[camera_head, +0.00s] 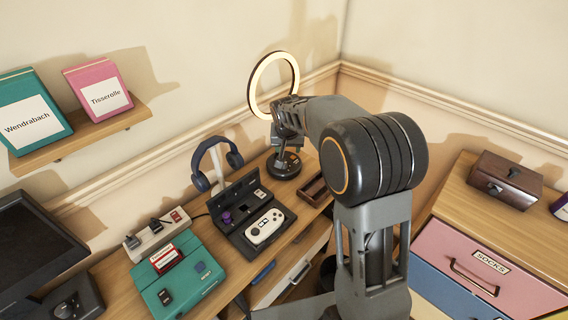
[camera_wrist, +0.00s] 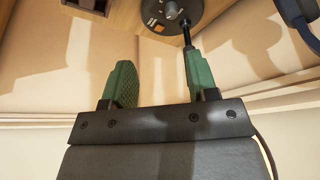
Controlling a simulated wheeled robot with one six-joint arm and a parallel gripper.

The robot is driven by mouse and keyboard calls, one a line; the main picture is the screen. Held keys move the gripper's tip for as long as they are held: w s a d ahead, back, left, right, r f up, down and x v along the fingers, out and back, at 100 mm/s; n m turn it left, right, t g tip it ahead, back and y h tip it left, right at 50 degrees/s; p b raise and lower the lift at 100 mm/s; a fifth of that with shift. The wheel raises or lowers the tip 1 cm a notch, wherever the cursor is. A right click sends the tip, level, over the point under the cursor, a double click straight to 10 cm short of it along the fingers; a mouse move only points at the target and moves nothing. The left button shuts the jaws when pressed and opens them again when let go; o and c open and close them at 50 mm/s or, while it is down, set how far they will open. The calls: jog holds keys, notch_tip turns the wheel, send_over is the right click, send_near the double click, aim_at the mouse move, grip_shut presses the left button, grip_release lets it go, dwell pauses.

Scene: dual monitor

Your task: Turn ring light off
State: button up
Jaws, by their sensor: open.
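The ring light (camera_head: 254,85) stands at the back of the desk, and its ring glows pale yellow. Its round black base (camera_head: 283,168) sits on the desk and also shows in the wrist view (camera_wrist: 158,22), with a grey knob (camera_wrist: 171,10) and small orange marks on top. My gripper (camera_head: 287,139) is just above the base, in front of the lower stand, which it partly hides. In the wrist view my gripper (camera_wrist: 158,70) is open, its green fingers apart with nothing between them. The thin black stand (camera_wrist: 187,34) runs close along the right finger; I cannot tell whether they touch.
Headphones (camera_head: 201,172) hang on a stand left of the light. An open black case with a white controller (camera_head: 265,227) lies in front. A small wooden tray (camera_head: 314,190) is right of the base. A green console (camera_head: 180,277) is further left. The walls are close behind.

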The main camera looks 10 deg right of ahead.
jog(key=shift+m, duration=0.4)
jog(key=w+x, duration=0.1)
jog(key=x, duration=0.5)
jog(key=w+r+x, duration=0.1)
jog(key=x, duration=0.6)
jog(key=w+a+p+x, duration=0.1)
jog(key=w+x, duration=0.1)
jog(key=x, duration=0.5)
jog(key=c, duration=0.9)
